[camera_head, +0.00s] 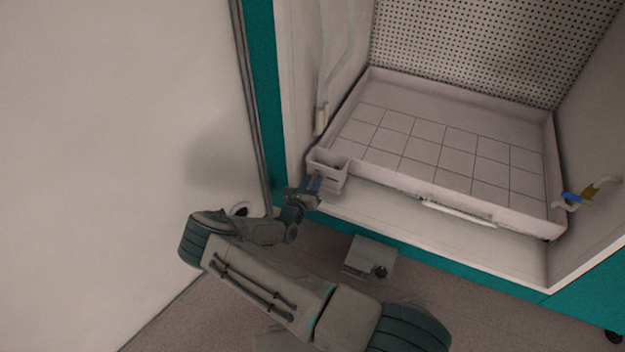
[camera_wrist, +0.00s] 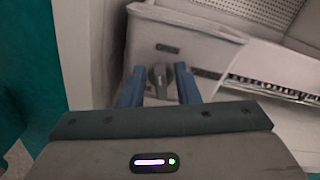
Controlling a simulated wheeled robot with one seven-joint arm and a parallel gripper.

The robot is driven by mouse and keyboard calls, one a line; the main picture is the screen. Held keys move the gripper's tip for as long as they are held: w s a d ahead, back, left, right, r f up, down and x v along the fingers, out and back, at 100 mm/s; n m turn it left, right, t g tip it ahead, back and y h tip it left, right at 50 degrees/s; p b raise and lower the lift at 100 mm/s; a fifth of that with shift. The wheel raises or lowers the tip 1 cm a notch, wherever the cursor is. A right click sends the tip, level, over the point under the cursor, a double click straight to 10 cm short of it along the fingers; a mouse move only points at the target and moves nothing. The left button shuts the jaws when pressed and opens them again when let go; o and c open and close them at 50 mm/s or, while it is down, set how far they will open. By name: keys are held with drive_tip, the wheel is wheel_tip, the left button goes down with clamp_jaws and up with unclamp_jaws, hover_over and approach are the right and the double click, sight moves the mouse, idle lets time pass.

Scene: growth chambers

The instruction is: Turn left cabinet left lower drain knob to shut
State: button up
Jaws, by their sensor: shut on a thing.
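The drain knob (camera_wrist: 160,77) is a small grey knob on the front of a pale drain box (camera_wrist: 172,36) at the tray's corner. In the head view the drain box (camera_head: 322,166) sits at the tray's near left corner, and my gripper hides the knob. My gripper (camera_head: 312,188) reaches the front of that box from the lower left. In the wrist view my gripper's blue fingers (camera_wrist: 159,84) stand on either side of the knob and are shut on it. The knob's exact angle is hard to read.
The white tray (camera_head: 450,196) with a gridded floor fills the open cabinet. A blue-handled valve (camera_head: 572,197) is on the right wall. Pale hoses (camera_head: 322,115) hang at the left. A grey box (camera_head: 368,257) stands on the floor below. A large pale panel (camera_head: 110,140) is at the left.

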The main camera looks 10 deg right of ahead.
drive_tip(key=n+p, duration=0.1)
drive_tip(key=n, duration=0.2)
drive_tip(key=shift+a+n, duration=0.1)
drive_tip(key=shift+n, duration=0.3)
drive_tip(key=n, duration=0.3)
drive_tip(key=shift+w+a+f+n, duration=0.1)
drive_tip(key=shift+f+n, duration=0.1)
drive_tip(key=shift+n, duration=0.1)
drive_tip(key=n, duration=0.3)
drive_tip(key=shift+f+n, duration=0.2)
drive_tip(key=shift+n, duration=0.1)
drive_tip(key=shift+w+a+f+n, duration=0.1)
drive_tip(key=shift+n, duration=1.5)
drive_tip(key=o, duration=0.6)
